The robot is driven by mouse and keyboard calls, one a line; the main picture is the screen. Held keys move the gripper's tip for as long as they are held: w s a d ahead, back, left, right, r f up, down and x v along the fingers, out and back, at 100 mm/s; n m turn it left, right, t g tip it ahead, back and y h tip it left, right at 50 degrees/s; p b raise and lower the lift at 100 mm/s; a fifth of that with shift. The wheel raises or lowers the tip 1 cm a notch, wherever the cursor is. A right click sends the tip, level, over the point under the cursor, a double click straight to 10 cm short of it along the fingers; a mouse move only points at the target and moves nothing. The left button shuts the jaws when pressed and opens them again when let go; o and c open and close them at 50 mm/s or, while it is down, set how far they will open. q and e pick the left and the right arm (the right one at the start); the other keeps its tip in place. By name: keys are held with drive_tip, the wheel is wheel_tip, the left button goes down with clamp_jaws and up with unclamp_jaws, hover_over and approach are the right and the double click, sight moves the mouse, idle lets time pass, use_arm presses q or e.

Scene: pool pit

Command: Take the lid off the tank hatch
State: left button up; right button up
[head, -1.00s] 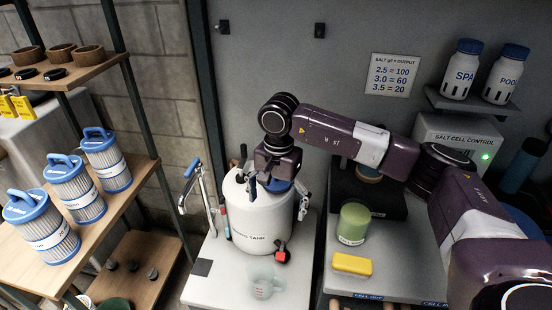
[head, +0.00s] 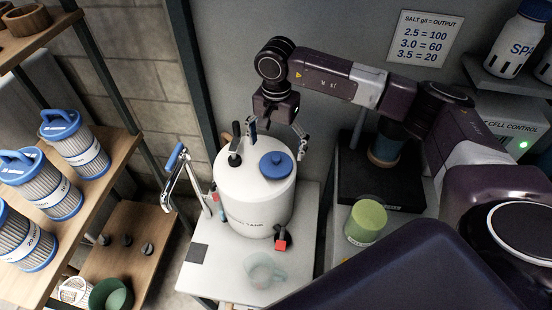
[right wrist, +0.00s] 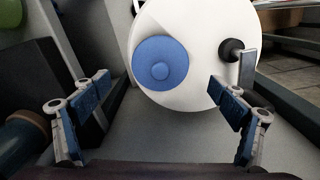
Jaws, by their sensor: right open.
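The white tank (head: 255,205) stands on a light bench in the head view. Its blue round lid (head: 276,165) with a raised centre knob sits on the tank top, toward the right. The lid also shows whole in the right wrist view (right wrist: 161,63). My right gripper (head: 277,138) is open and empty, above and behind the lid in the head view. In the right wrist view its two fingers (right wrist: 160,85) are wide apart, with the lid's image between them; they do not touch it. The hatch opening is hidden under the lid. My left gripper is not in view.
A black-handled fitting (head: 236,150) rises from the tank top beside the lid. A clear measuring jug (head: 265,272) stands in front of the tank. Filter cartridges (head: 75,145) stand on the left shelf.

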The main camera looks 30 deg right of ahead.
sight(277, 155)
drive_tip(key=f+p, duration=0.1)
drive_tip(key=f, duration=0.1)
drive_tip(key=f+p, duration=0.1)
drive_tip(key=f, duration=0.1)
drive_tip(key=shift+w+d+f, duration=0.15)
drive_tip(key=shift+w+d, duration=0.05)
drive_tip(key=shift+f, duration=0.3)
drive_tip(key=shift+c, duration=0.3)
drive_tip(key=c, duration=1.2)
drive_tip(key=shift+c, duration=0.2)
